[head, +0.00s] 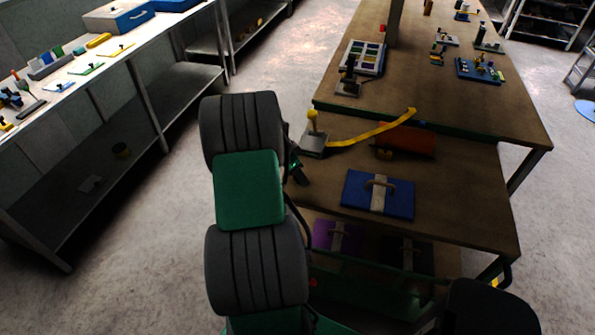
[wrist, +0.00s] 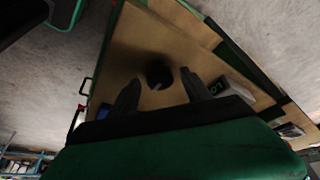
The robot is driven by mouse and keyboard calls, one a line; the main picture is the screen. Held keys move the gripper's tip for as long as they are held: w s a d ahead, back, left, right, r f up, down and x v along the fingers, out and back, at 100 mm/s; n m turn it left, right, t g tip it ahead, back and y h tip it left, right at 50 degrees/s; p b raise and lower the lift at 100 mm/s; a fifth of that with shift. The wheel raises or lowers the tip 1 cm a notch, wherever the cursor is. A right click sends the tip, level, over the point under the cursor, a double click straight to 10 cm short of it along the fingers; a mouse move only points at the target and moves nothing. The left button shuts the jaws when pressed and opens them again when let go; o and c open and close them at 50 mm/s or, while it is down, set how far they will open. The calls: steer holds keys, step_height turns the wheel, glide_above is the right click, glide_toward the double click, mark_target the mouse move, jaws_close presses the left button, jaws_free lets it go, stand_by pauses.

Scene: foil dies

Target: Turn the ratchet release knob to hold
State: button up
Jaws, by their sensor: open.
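In the wrist view, a round black knob (wrist: 158,73) stands on the brown work surface, with a small pale mark on its right side. It looks like the ratchet release knob, but I cannot read its setting. My gripper (wrist: 161,80) is open, with its two dark fingers apart on either side of the knob as seen from the wrist. I cannot tell how far above it they are, and nothing is between them in grip. In the head view my arm hides most of the gripper and I cannot make out this knob.
A grey block with green marking (wrist: 232,90) lies right of the fingers. In the head view, a grey base with a yellow knob (head: 313,135), a yellow strap (head: 375,129), an orange piece (head: 405,139) and a blue handled board (head: 358,196) sit on the near bench.

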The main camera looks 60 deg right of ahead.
steer(key=shift+c, duration=0.3)
jaws_close()
steer(key=shift+n, duration=0.3)
steer(key=n+t+b, duration=0.1)
steer(key=n+b, duration=0.2)
steer(key=shift+s+f+h, duration=0.1)
steer(key=shift+h, duration=0.3)
steer(key=n+t+b, duration=0.2)
steer(key=n, duration=0.2)
steer(key=shift+s+n+b, duration=0.15)
steer(key=shift+n+b, duration=0.15)
steer(key=shift+n, duration=0.1)
steer(key=n+t+b, duration=0.1)
steer(key=n, duration=0.1)
steer(key=n+t+b, duration=0.1)
steer(key=n, duration=0.2)
steer(key=shift+s+y, duration=0.15)
steer(key=shift+y, duration=0.15)
steer(key=shift+n+t+y+b, duration=0.6)
steer(key=shift+n, duration=1.7)
